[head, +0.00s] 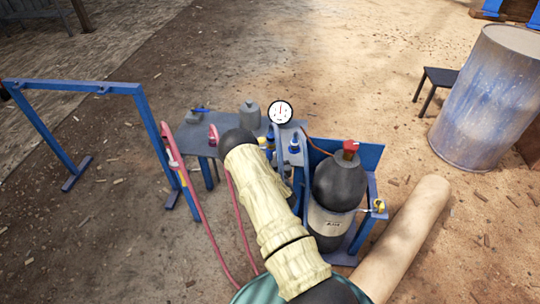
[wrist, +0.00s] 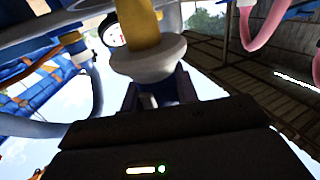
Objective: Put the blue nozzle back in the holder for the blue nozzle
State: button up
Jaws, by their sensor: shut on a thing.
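In the wrist view, my gripper (wrist: 160,95) is shut on the blue nozzle (wrist: 172,84), which shows a dark blue body between the fingers. A broad pale collar and a yellow part rise beyond the fingers. In the head view, my gripper is hidden behind my own arm, over the blue-grey table (head: 179,134). Small blue and yellow parts show just right of the arm's end. A blue fitting (head: 294,144) with a pale band stands at the table's right end. I cannot tell which part is the holder for the blue nozzle.
A pressure gauge (head: 280,112) stands behind the arm's end, beside a grey canister (head: 250,115). A red nozzle (head: 213,135) with a pink hose is on the table. A dark gas cylinder (head: 340,183) stands close right. A blue frame (head: 148,118) is left.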

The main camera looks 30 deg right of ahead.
jog(key=shift+f+b, duration=1.1)
jog(key=shift+f, duration=0.55)
jog(key=o, duration=1.2)
jog(key=shift+s+a+p, duration=0.15)
jog(key=shift+s+a, duration=0.45)
jog(key=shift+s, duration=2.25)
jog(key=shift+s+a+p, duration=0.15)
jog(key=shift+s+a, duration=0.4)
jog(key=shift+s, duration=2.25)
jog(key=shift+s+a+p, duration=0.15)
jog(key=shift+s+a, duration=0.45)
jog(key=shift+s, duration=2.25)
